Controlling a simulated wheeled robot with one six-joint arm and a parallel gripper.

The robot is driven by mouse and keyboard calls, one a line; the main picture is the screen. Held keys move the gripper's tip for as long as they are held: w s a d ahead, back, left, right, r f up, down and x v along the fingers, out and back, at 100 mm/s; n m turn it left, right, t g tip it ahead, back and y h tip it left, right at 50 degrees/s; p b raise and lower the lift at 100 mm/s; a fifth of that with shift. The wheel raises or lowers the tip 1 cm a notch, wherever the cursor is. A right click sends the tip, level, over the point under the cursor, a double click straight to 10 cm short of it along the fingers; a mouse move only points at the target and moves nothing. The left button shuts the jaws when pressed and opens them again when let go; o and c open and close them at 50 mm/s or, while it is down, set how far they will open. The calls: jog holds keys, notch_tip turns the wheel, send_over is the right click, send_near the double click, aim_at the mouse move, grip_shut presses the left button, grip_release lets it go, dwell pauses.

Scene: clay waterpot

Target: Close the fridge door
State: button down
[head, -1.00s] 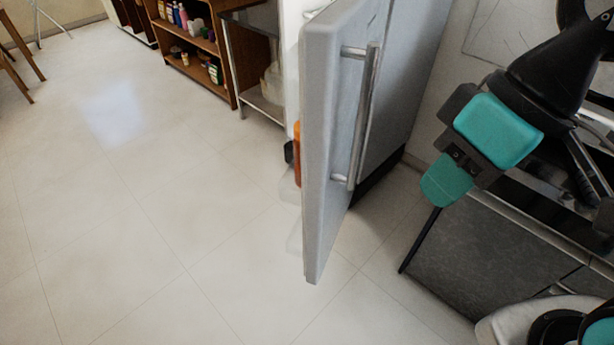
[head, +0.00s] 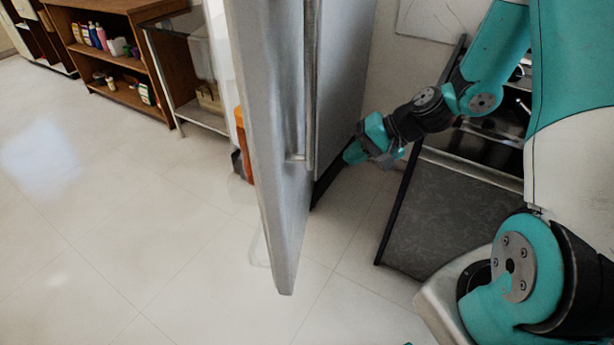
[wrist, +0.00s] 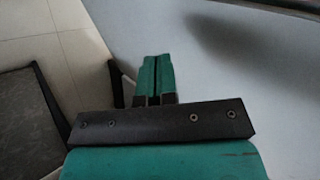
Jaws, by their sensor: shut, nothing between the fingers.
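The fridge door (head: 268,150) stands open, seen nearly edge-on in the head view. Its long metal handle (head: 309,90) is on its right, outer face; its inner side is to the left. The fridge's grey side (head: 346,75) shows behind it. My gripper (head: 353,153) is on the outer side of the door, right of the handle and low by the fridge's side. In the wrist view my gripper (wrist: 152,75) has its two teal fingers together and empty. A smooth grey panel (wrist: 235,65) fills the right of that view; I cannot tell whether the fingers touch it.
An orange bottle (head: 240,140) shows at the door's inner side. A wooden shelf with goods (head: 120,50) stands back left. A dark-fronted appliance (head: 450,215) is right of my gripper. The tiled floor (head: 130,220) at left is clear.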

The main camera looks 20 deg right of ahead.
aim_at(292, 177)
jog(key=x, duration=0.4)
jog(key=r+x, duration=0.1)
jog(key=x, duration=0.3)
jog(key=a+x, duration=0.1)
jog(key=x, duration=0.3)
jog(key=shift+w+r, duration=0.2)
jog(key=shift+w, duration=0.1)
jog(key=shift+w+a+f, duration=0.1)
jog(key=shift+w+a, duration=0.3)
jog(key=shift+a, duration=0.1)
